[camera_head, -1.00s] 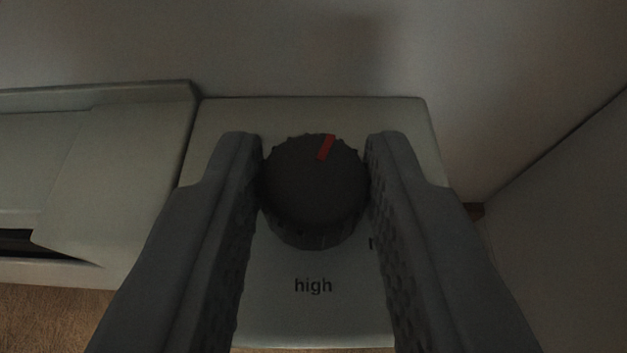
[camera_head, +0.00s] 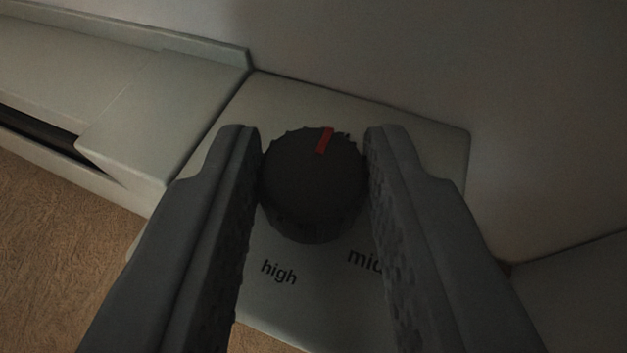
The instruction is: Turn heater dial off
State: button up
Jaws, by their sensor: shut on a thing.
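The heater dial (camera_head: 312,190) is a dark round knob with a ridged edge and a red mark (camera_head: 325,141) near the far side of its top. It sits on a pale control panel (camera_head: 400,120). The printed word "high" (camera_head: 279,272) shows below the dial, and "mid" (camera_head: 364,260), partly covered by the right finger, shows at lower right. No other label is visible. My gripper (camera_head: 312,165) is shut on the dial, with one finger on each side of it.
The pale heater body (camera_head: 150,110) with a dark slot runs off to the left of the panel. A plain wall (camera_head: 400,40) stands behind. Brown floor (camera_head: 60,220) shows at lower left. Another pale surface (camera_head: 580,295) is at the right.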

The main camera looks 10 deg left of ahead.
aim_at(309, 216)
dwell(0.3)
jog(key=o, duration=1)
jog(key=shift+c, duration=0.2)
notch_tip(309, 216, up, 10)
jog(key=shift+r, duration=0.1)
